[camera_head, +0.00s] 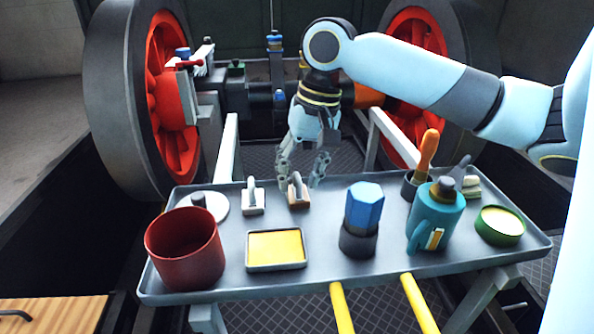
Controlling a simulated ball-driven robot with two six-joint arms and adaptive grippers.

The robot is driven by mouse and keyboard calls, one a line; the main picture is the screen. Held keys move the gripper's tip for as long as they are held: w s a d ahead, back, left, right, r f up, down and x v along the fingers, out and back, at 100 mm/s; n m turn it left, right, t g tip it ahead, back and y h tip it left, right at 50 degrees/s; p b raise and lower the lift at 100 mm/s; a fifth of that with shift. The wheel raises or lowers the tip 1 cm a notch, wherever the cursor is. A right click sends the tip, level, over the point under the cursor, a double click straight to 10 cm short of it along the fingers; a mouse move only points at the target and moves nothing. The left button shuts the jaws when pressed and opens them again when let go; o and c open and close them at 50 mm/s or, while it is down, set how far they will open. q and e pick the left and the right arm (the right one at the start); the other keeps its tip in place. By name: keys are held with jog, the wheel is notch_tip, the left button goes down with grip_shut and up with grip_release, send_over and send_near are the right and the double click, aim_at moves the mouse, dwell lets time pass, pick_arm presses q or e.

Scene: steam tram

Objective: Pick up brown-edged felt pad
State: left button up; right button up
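The brown-edged felt pad (299,200) sits on the grey tray (330,268) near its back edge, with a small grey handle on top. My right gripper (300,178) comes down over it from above. Its two fingers are spread, one on each side of the pad's handle as seen here. I cannot tell whether they touch it. A similar pad with a pale edge (253,207) stands just left of it. My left gripper is not in view.
The tray also holds a red pot (185,255), a yellow-filled dish (276,248), a blue-topped object (362,212), a teal can (437,218) and a green tin (499,226). Large red-spoked wheels (172,100) stand behind.

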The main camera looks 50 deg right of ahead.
aim_at(299, 177)
jog(key=shift+r, duration=0.1)
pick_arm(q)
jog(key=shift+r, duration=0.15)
pick_arm(e)
grip_shut()
jog(key=shift+r+p, duration=0.5)
jog(key=shift+r, duration=0.25)
notch_tip(299, 177, up, 3)
jog(key=shift+f+p, duration=0.2)
jog(key=shift+p, duration=0.65)
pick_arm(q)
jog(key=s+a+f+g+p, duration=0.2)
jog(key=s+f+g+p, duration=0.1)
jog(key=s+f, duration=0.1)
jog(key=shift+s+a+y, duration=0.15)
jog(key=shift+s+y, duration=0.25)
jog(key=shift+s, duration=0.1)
pick_arm(e)
notch_tip(299, 177, up, 6)
jog(key=shift+f, duration=0.1)
